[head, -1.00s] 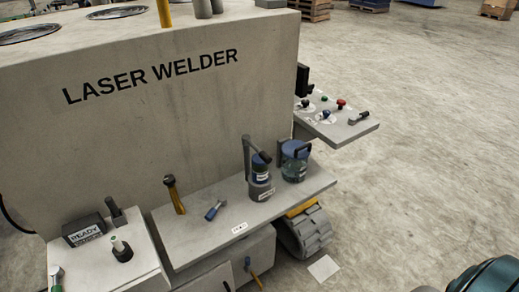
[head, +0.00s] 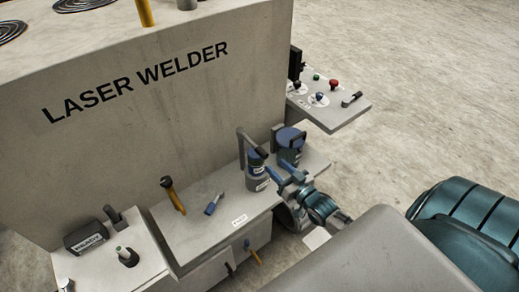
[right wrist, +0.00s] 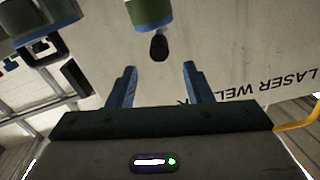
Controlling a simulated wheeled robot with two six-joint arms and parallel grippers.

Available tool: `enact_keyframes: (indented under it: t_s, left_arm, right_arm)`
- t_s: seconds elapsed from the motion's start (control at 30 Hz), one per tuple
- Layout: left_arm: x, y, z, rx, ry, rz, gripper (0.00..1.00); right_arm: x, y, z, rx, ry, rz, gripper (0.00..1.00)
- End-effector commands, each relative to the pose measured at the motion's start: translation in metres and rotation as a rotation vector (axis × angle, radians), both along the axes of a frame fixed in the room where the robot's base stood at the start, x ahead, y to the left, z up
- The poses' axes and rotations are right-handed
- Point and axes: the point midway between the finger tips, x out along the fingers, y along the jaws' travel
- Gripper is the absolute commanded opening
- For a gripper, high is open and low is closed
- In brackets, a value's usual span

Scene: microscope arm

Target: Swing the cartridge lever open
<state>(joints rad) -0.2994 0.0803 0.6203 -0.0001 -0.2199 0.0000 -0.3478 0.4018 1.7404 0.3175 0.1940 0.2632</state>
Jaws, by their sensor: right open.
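The cartridge station stands on the welder's shelf (head: 185,238) in the head view. It has a grey base (head: 258,184), a blue-topped cartridge (head: 256,164) and a lever (head: 248,144) with an upright grey arm and a dark handle over the cartridge. My right gripper (head: 280,171) is open and empty, just right of the station and in front of the blue-lidded jar (head: 291,142). In the right wrist view its blue fingers (right wrist: 160,84) are spread, with a dark rounded end (right wrist: 159,46) beyond the gap, apparently the lever handle. My left gripper is out of view.
A yellow-handled tool (head: 173,196) and a small blue-handled tool (head: 214,204) are on the shelf to the left. A button panel (head: 328,100) juts out at the back right. The grey welder body (head: 130,130) rises behind the shelf.

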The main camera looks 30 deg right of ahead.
Motion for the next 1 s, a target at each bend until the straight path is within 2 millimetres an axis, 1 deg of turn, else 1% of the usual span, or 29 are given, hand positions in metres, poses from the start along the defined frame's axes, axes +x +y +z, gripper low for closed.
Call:
enact_keyframes:
  t_s: [0.03, 0.2, 0.23, 0.3, 0.6, 0.8, 1.0]
  left_arm:
    - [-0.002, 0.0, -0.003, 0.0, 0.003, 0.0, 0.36]
    - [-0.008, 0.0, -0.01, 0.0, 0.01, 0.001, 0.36]
    - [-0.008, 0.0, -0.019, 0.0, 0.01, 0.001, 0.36]
    - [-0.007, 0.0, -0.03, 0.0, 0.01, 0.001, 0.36]
    - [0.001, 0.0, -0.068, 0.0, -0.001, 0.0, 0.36]
    - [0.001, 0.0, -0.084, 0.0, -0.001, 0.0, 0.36]
    - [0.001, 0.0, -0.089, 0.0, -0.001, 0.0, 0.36]
  right_arm:
    - [0.01, 0.001, -0.001, 0.0, -0.003, -0.002, 0.46]
    - [0.042, 0.003, -0.001, -0.003, -0.002, -0.005, 0.46]
    - [0.044, 0.003, -0.006, -0.003, -0.002, -0.002, 0.46]
    - [0.05, 0.004, -0.007, -0.003, -0.002, 0.001, 0.46]
    - [0.076, 0.005, -0.007, -0.002, -0.002, -0.005, 0.46]
    - [0.088, 0.006, -0.004, -0.002, 0.001, -0.005, 0.46]
    - [0.092, 0.007, -0.001, -0.002, 0.001, -0.002, 0.46]
